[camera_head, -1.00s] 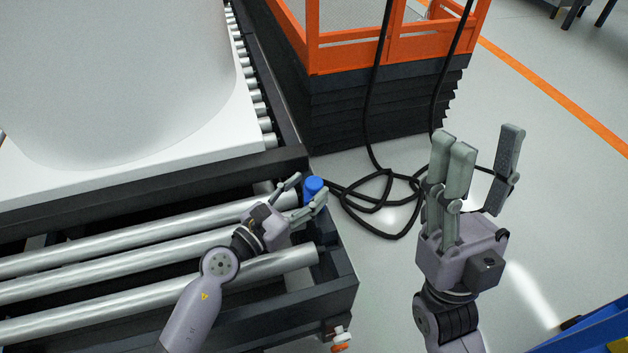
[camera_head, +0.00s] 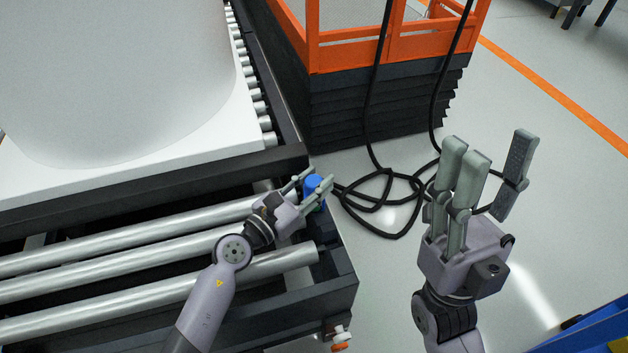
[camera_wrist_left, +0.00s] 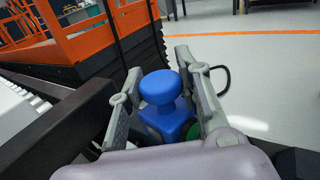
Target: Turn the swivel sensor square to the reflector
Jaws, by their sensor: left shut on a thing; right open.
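The blue swivel sensor (camera_head: 314,183) sits at the right end of the roller conveyor's dark frame. In the left wrist view it is a blue block with a rounded knob on top (camera_wrist_left: 160,88), with a bit of green low at its right side. My left gripper (camera_head: 314,189) is shut on the sensor, with fingers on both sides of it (camera_wrist_left: 163,105). My right gripper (camera_head: 488,165) is open and empty, raised over the floor at the right. I cannot make out the reflector in these views.
Steel rollers (camera_head: 130,247) lie in the conveyor's dark frame (camera_head: 345,290). A large white tank (camera_head: 110,70) stands on a white base behind. An orange lift (camera_head: 340,55) with a black bellows stands at the back. Black cable (camera_head: 395,235) loops on the floor.

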